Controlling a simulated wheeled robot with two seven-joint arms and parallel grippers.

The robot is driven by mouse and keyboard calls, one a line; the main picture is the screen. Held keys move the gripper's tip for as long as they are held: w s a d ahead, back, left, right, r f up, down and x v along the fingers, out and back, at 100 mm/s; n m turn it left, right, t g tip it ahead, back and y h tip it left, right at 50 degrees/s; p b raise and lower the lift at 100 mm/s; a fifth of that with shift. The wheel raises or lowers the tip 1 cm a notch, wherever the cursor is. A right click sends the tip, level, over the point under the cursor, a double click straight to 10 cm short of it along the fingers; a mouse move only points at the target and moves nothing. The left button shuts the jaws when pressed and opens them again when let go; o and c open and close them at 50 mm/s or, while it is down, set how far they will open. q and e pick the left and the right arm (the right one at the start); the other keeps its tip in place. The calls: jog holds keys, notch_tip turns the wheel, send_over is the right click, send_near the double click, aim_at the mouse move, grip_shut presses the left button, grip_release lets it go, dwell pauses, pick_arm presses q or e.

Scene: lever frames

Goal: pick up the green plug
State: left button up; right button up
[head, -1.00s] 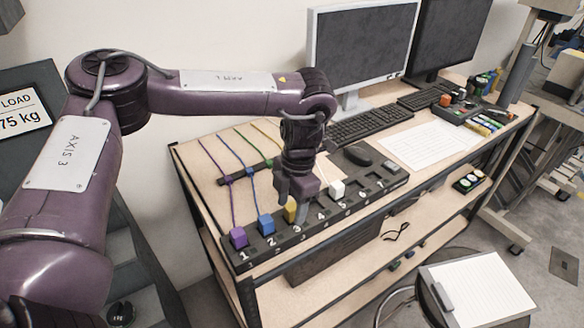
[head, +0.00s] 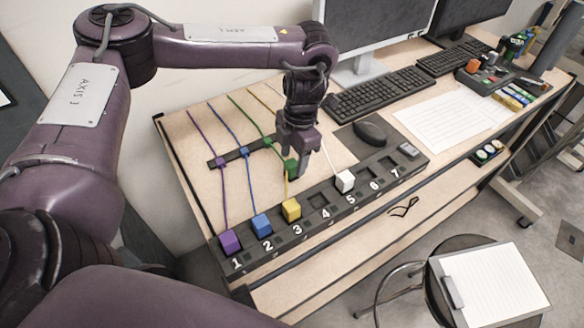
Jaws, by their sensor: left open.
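Socket 4 (head: 319,201) on the strip is empty. My right gripper is not in view.
Purple (head: 230,242), blue (head: 261,225), yellow (head: 291,209) and white (head: 345,181) plugs sit in the strip, with cables running back. A dark cable bar (head: 234,156) lies left of the gripper. A mouse (head: 370,132) and keyboard (head: 378,92) are to the right.

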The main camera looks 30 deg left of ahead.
aim_at(292, 163)
pick_arm(q)
jog(key=f, duration=0.2)
jog(key=shift+w+a+f, duration=0.15)
jog(key=shift+a+f, duration=0.2)
jog(key=shift+f+p, duration=0.3)
jog(key=shift+f, duration=0.15)
jog(key=shift+d, duration=0.1)
jog(key=c, duration=1.1)
jog(key=shift+r, duration=0.1)
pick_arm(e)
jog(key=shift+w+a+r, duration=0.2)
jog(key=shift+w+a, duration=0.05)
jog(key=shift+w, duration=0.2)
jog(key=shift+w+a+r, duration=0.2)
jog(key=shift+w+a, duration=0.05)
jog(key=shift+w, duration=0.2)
